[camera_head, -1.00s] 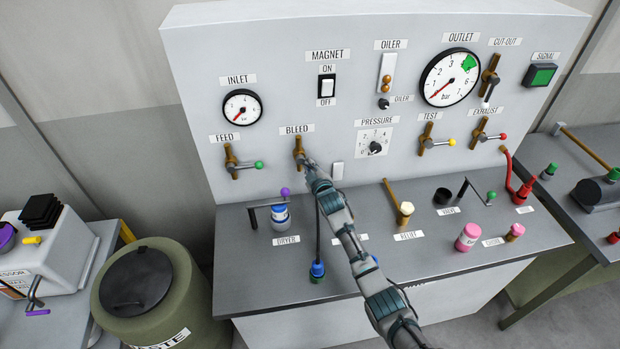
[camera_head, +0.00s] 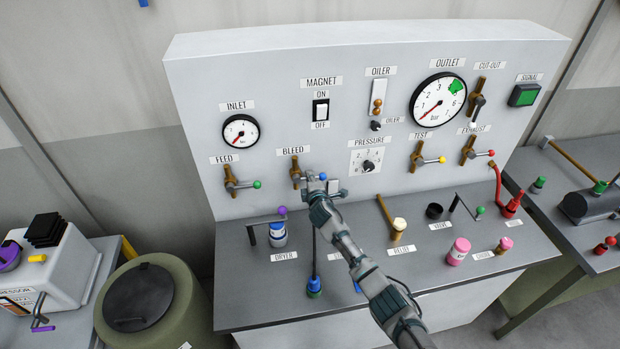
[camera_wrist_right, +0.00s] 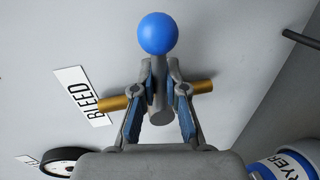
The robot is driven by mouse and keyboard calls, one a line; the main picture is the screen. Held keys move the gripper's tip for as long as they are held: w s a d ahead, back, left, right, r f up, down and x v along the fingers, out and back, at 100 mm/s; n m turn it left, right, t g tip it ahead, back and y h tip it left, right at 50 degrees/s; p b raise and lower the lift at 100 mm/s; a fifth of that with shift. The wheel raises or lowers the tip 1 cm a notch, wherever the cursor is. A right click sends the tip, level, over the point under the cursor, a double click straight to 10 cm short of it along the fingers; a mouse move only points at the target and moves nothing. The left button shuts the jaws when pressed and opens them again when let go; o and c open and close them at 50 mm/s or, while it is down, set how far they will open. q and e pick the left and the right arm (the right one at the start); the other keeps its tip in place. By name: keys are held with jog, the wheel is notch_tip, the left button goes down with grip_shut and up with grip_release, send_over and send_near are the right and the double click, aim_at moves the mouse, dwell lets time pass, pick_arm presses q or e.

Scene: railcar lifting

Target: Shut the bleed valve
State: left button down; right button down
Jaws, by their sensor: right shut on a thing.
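The bleed valve (camera_head: 295,171) is a brass fitting on the grey panel below the BLEED label (camera_head: 293,150). Its grey lever ends in a blue ball (camera_head: 322,176), which shows to the right of the brass. In the right wrist view the lever (camera_wrist_right: 159,105) lies across the brass pipe (camera_wrist_right: 200,88), with the blue ball (camera_wrist_right: 158,33) beyond the fingertips. My right gripper (camera_wrist_right: 160,85) is shut on the lever, one finger on each side. In the head view my right gripper (camera_head: 311,182) hides part of the lever. My left gripper is not in view.
The feed valve (camera_head: 231,181) with a green ball is left of the bleed valve. The dryer bottle (camera_head: 278,237) and crank stand on the bench. The inlet gauge (camera_head: 240,132) is up left.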

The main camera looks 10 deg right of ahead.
jog(key=shift+n, duration=0.3)
jog(key=c, duration=1.2)
grip_release()
jog(key=shift+a, duration=0.1)
jog(key=shift+w+a, duration=0.1)
jog(key=s+r, duration=0.2)
jog(key=s, duration=0.9)
jog(key=shift+s, duration=0.35)
